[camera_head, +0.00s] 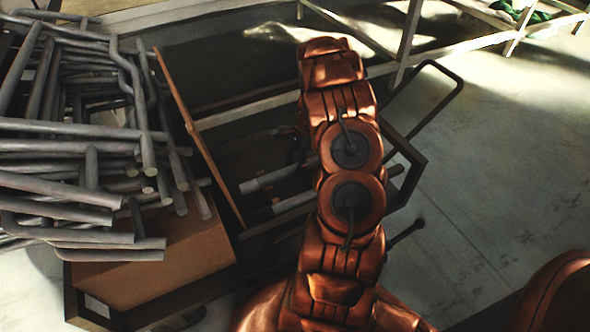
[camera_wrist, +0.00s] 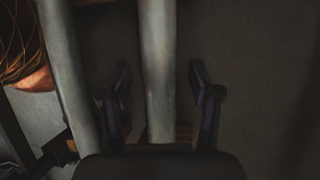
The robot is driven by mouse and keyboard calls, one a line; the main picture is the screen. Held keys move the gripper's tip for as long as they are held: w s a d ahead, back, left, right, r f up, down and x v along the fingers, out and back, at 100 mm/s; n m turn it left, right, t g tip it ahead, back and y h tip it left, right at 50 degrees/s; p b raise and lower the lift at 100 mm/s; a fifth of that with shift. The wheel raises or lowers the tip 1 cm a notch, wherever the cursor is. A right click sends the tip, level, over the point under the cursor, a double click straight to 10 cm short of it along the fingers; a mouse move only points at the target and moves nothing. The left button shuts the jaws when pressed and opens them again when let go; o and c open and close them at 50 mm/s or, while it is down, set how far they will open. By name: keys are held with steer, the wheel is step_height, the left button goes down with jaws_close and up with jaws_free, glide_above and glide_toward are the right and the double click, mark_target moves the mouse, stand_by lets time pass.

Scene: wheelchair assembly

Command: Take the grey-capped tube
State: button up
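In the wrist view my gripper (camera_wrist: 162,95) is open, with its two dark fingers apart. A grey tube (camera_wrist: 158,62) runs between the fingers, with a visible gap on each side. A second grey tube (camera_wrist: 68,75) lies to the left, outside the fingers. In the head view two grey tubes, an upper one (camera_head: 266,179) and a lower one (camera_head: 291,203), stick out left from behind my copper arm. I cannot tell which tube has the grey cap. My gripper is mostly hidden behind my arm in the head view.
A pile of bent grey tubes (camera_head: 75,140) lies on a cardboard box (camera_head: 150,262) at the left, its flap (camera_head: 198,135) standing up. A dark-framed cart (camera_head: 415,165) stands around the two tubes. Pale rails (camera_head: 410,40) run behind. The floor (camera_head: 500,190) at right is clear.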

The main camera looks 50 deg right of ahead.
jaws_close()
stand_by(0.3)
steer(key=shift+r, duration=0.1)
